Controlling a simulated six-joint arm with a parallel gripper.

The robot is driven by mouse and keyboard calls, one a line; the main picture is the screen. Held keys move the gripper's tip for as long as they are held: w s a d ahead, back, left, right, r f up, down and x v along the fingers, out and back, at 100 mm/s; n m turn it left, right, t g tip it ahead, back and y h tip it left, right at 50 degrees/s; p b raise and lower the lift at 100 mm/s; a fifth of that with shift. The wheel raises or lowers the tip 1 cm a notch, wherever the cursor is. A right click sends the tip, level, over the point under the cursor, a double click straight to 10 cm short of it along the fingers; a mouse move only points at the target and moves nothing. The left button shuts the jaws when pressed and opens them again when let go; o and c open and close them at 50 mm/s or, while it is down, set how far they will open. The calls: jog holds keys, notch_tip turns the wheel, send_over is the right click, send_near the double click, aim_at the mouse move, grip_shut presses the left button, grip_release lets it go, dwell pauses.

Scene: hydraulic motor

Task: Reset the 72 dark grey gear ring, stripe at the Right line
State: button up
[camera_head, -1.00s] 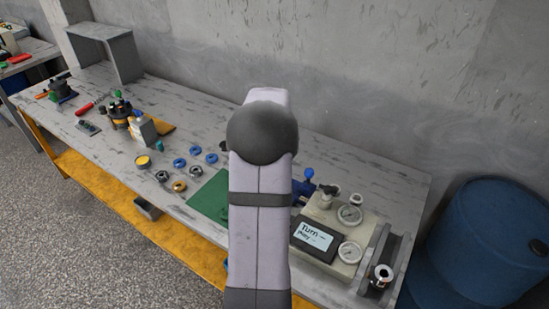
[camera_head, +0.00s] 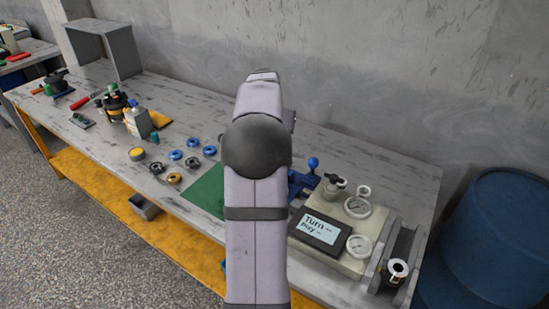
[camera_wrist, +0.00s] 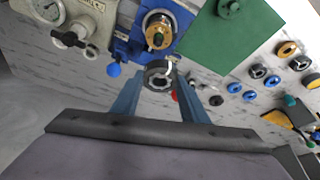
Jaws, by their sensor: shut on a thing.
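My gripper (camera_wrist: 160,84) shows in the wrist view, with its two blue fingers closed on either side of a dark grey gear ring (camera_wrist: 158,72). The ring is held off the bench, in front of a blue fixture (camera_wrist: 122,48) that carries a brass-coloured round part with a dark centre (camera_wrist: 157,30). The ring looks apart from the brass part, though the gap is hard to judge. No stripe can be made out clearly on the ring. In the head view my own arm hides the gripper and the held ring; the blue fixture (camera_head: 300,183) shows partly beside it.
Several blue, dark and brass rings lie farther left. A grey channel bracket (camera_head: 400,260) stands at the right end.

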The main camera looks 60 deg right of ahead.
notch_tip(320, 180, down, 2)
jog(key=m+b, duration=0.1)
jog(key=b, duration=0.3)
jog(key=m+g+b, duration=0.1)
jog(key=b, duration=0.3)
jog(key=shift+s+a+f+m+b, duration=0.1)
jog(key=shift+s+a+m+b, duration=0.05)
jog(key=shift+m+b, duration=0.25)
jog(key=m+b, duration=0.1)
jog(key=b, duration=0.2)
jog(key=shift+s+a, duration=0.3)
jog(key=shift+s+a+r+m+g+h+b, duration=0.2)
jog(key=shift+m+g+h+b, duration=0.1)
jog(key=shift+m+g+b, duration=0.15)
jog(key=shift+f+b, duration=1.75)
jog(key=shift+b, duration=0.35)
jog(key=shift+r+p, duration=0.1)
jog(key=shift+p, duration=0.2)
jog(key=shift+f, duration=0.25)
